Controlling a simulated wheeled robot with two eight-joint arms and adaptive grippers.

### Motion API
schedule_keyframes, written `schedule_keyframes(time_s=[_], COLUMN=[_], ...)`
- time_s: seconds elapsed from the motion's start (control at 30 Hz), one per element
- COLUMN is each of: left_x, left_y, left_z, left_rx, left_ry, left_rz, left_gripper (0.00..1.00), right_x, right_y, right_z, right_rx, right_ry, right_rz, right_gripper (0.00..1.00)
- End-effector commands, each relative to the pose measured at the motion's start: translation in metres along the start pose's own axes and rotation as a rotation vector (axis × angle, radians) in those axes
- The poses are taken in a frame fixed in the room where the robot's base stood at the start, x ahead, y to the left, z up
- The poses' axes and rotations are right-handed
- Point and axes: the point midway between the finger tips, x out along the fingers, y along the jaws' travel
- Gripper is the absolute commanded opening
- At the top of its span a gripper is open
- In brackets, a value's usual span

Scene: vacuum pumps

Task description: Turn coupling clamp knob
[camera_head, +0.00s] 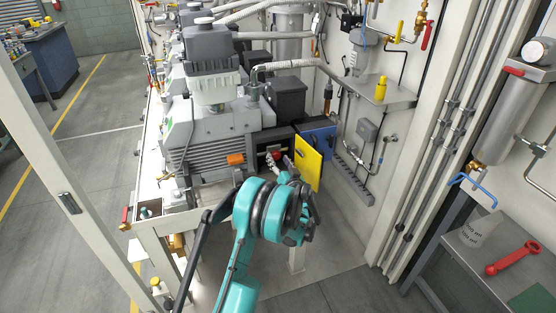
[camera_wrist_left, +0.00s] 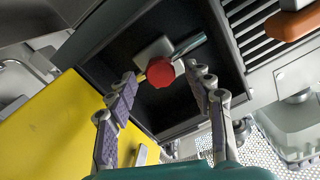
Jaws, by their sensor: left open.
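The red knob (camera_wrist_left: 160,72) is faceted and sits on a grey metal clamp (camera_wrist_left: 186,47) in a dark open box (camera_wrist_left: 117,48). In the head view the knob (camera_head: 276,154) is small and partly hidden by my gripper. My left gripper (camera_head: 281,163) reaches toward the box front. In the left wrist view its two padded fingers are spread, one on each side of the knob, with the fingertips near it. I see gaps between fingers and knob, but cannot judge the depth. My right gripper is not in view.
A yellow panel (camera_head: 309,162) stands open just right of the box. An orange part (camera_head: 235,159) lies to its left, on the grey pump (camera_head: 221,131). Clear floor lies in front.

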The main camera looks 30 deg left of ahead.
Motion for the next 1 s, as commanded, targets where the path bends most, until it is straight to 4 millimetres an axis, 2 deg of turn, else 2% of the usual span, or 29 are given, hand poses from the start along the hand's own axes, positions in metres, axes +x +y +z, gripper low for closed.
schedule_keyframes(time_s=[0.57, 1.0], left_x=[-0.010, -0.053], left_y=[0.000, 0.000], left_z=[0.000, 0.000], left_rx=[0.000, 0.000], left_ry=[0.000, 0.001], left_rz=[0.000, 0.001], left_gripper=[0.52, 0.52], right_x=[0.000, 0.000], right_y=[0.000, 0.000], right_z=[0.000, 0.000], right_rx=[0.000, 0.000], right_ry=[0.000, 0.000], right_rz=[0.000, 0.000], right_gripper=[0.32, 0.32])
